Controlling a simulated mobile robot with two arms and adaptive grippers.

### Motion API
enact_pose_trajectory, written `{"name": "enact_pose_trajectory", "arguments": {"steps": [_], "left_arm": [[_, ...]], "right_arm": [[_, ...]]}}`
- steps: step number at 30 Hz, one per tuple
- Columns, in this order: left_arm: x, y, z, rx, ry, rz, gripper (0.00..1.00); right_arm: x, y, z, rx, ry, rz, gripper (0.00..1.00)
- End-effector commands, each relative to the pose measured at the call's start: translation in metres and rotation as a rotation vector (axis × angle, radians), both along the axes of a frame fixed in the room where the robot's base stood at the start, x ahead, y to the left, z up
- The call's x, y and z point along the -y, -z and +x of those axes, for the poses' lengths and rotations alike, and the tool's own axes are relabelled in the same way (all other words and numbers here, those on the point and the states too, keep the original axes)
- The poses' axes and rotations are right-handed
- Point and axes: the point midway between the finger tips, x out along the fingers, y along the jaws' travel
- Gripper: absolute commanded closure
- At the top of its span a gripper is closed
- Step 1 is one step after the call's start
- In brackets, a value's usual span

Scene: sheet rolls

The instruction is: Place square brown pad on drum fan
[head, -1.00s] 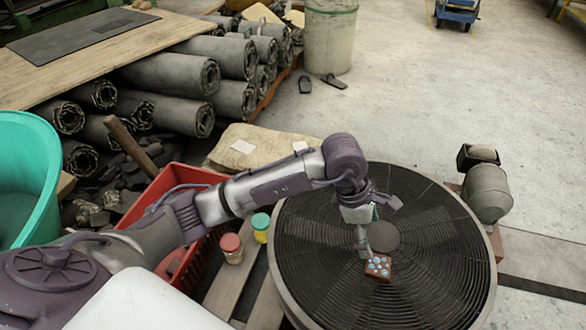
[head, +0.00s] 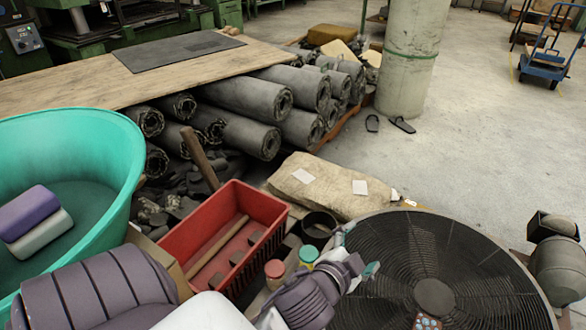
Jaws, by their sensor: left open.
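The drum fan (head: 480,262) is a large round black grille with a pale rim at the lower right of the head view. Its grey-brown hub (head: 435,296) is bare. The square brown pad (head: 427,322), with pale blue spots, lies on the grille just below the hub; the bottom picture edge cuts it off. My left gripper (head: 356,254) is open with teal fingertips at the fan's left edge, apart from the pad and empty. My right gripper is not in view.
A red crate (head: 281,212) and two lidded jars (head: 308,255) stand left of the fan. A sack (head: 330,187) lies behind it. A grey motor-like unit (head: 560,268) is at its right. A teal tub (head: 105,140) is far left. Open floor (head: 470,130) lies beyond.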

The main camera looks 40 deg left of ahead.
Motion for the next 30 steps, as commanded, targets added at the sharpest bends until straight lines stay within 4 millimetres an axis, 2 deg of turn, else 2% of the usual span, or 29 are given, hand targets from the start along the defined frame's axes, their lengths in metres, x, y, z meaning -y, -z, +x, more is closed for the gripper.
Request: {"name": "enact_pose_trajectory", "arguments": {"steps": [1, 3, 4, 6, 9, 10, 12, 14, 30], "left_arm": [[-0.01, 0.036, -0.031, -0.174, -0.066, -0.094, 0.13], [-0.015, 0.075, -0.075, -0.393, -0.137, -0.204, 0.13], [-0.015, 0.087, -0.094, -0.477, -0.16, -0.242, 0.13], [-0.013, 0.108, -0.133, -0.642, -0.204, -0.312, 0.13], [-0.008, 0.122, -0.172, -0.8, -0.237, -0.37, 0.13], [-0.007, 0.124, -0.18, -0.829, -0.242, -0.381, 0.13], [-0.006, 0.127, -0.191, -0.875, -0.25, -0.396, 0.13], [-0.005, 0.128, -0.194, -0.889, -0.253, -0.4, 0.13], [-0.005, 0.128, -0.193, -0.889, -0.251, -0.396, 0.13]], "right_arm": [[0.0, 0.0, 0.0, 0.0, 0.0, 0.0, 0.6], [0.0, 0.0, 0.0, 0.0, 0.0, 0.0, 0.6], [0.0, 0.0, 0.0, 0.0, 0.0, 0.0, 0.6], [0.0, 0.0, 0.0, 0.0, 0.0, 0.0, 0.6], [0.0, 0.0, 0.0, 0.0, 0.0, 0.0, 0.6], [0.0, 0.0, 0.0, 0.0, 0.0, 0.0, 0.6], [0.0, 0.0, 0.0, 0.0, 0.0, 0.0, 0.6], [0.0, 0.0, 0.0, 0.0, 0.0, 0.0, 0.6], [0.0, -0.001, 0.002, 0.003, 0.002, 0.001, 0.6]]}}
